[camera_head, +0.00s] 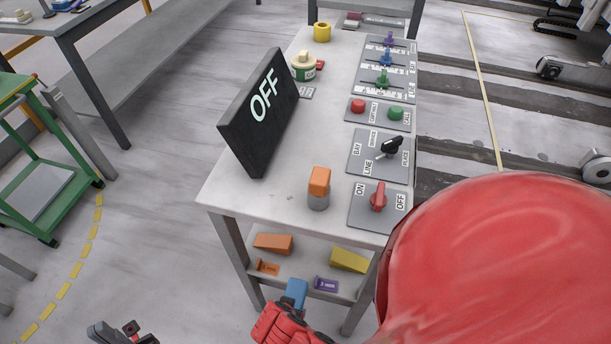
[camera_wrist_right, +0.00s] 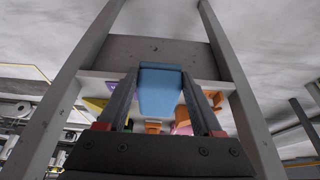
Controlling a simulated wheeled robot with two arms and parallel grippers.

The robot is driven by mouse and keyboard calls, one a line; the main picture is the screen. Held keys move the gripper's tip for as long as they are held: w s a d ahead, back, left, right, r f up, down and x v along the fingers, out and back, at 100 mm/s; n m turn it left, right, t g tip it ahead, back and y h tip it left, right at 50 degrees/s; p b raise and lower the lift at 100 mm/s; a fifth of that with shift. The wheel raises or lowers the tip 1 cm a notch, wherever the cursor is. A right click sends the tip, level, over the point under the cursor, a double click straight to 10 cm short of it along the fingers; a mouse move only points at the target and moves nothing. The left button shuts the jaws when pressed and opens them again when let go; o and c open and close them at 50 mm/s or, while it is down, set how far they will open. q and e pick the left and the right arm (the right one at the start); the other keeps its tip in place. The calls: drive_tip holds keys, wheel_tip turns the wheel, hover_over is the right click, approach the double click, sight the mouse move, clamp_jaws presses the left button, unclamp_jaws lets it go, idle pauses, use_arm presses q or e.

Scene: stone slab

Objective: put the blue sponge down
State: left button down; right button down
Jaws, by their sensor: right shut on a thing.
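The blue sponge (camera_head: 296,292) shows at the bottom middle of the head view, in front of the table's lower shelf. It also shows in the right wrist view (camera_wrist_right: 160,90), upright between the two dark fingers. My right gripper (camera_wrist_right: 158,105) is shut on it. In the head view, my red right wrist hides part of that gripper. My left gripper (camera_head: 122,332) is at the bottom left edge of the head view, over the floor and far from the sponge. Its dark fingers look apart and empty; part of it is cut off.
The grey table (camera_head: 225,195) bears an OFF sign (camera_head: 262,112), an orange block on a grey cylinder (camera_head: 319,188), and switch panels (camera_head: 378,207). Its lower shelf (camera_head: 300,283) holds an orange wedge (camera_head: 273,243), a yellow wedge (camera_head: 348,260) and tags. A green cart (camera_head: 45,200) stands left.

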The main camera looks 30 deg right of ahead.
drive_tip(key=w+d, duration=0.2)
drive_tip(key=d, duration=0.1)
drive_tip(key=w+d+b, duration=0.1)
drive_tip(key=w+d, duration=0.2)
drive_tip(key=shift+w+d, duration=0.3)
drive_tip(key=shift+d, duration=0.05)
drive_tip(key=w+d, duration=0.2)
drive_tip(key=w+d+p, duration=0.1)
drive_tip(key=w+d, duration=0.1)
drive_tip(key=d, duration=0.1)
drive_tip(key=shift+w+d, duration=0.15)
drive_tip(key=shift+w, duration=0.2)
wheel_tip(320, 180, down, 3)
drive_tip(key=shift+f+p, duration=0.15)
drive_tip(key=shift+p, duration=0.15)
drive_tip(key=shift+f, duration=0.1)
drive_tip(key=shift+f, duration=0.15)
drive_tip(key=shift+c, duration=0.2)
unclamp_jaws()
